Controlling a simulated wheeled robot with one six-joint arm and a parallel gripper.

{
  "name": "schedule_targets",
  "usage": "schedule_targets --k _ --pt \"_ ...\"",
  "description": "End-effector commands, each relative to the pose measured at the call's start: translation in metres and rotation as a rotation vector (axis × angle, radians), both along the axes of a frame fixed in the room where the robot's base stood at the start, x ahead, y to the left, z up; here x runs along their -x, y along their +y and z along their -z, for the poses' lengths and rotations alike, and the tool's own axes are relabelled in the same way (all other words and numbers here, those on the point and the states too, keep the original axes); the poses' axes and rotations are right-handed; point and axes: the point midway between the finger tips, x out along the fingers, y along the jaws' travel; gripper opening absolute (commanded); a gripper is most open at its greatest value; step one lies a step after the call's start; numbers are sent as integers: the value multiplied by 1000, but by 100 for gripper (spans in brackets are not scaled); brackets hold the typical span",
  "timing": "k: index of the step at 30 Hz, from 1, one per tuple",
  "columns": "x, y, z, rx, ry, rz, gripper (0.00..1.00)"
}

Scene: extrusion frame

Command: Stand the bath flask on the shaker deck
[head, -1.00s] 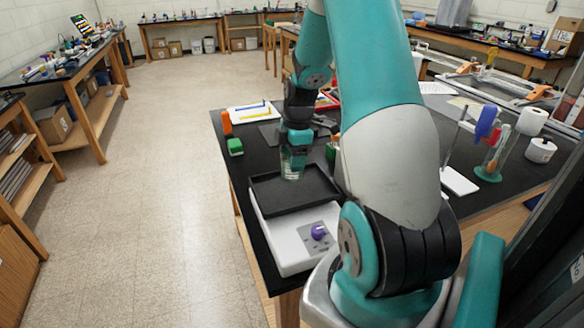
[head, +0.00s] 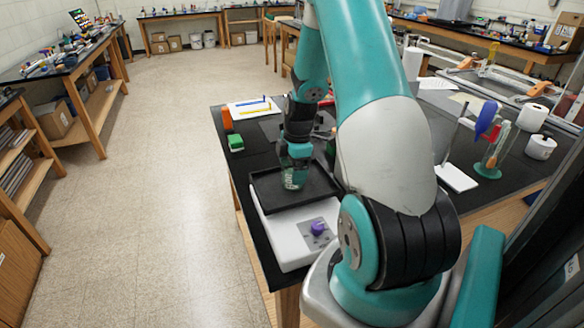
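The bath flask (head: 293,179), a clear greenish vessel with pale markings, is upright below my gripper (head: 295,156). My gripper is around its upper part and appears shut on it; the fingertips are small and partly hidden. The shaker is a white box with a purple knob (head: 318,228) and a black, rimmed shaker deck (head: 318,197) on top. The flask's base is over the rear middle of the deck, inside the rim. I cannot tell whether it touches the deck. My arm hides the area right of the shaker.
A white board with blue and yellow pieces (head: 250,107) lies behind. A stand with a blue item (head: 487,118) and white rolls (head: 532,117) are at right. The front deck is bare.

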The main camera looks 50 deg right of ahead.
Motion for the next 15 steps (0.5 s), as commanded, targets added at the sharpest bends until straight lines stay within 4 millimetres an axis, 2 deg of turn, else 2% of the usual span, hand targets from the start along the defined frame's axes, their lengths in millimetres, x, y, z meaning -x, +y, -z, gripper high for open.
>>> schedule_targets --k 8,11,15 --pt "0 -1 -7 2 -3 0 86" --pt "0 -3 -20 4 -5 1 86" --pt "2 -7 -51 7 -7 2 86"
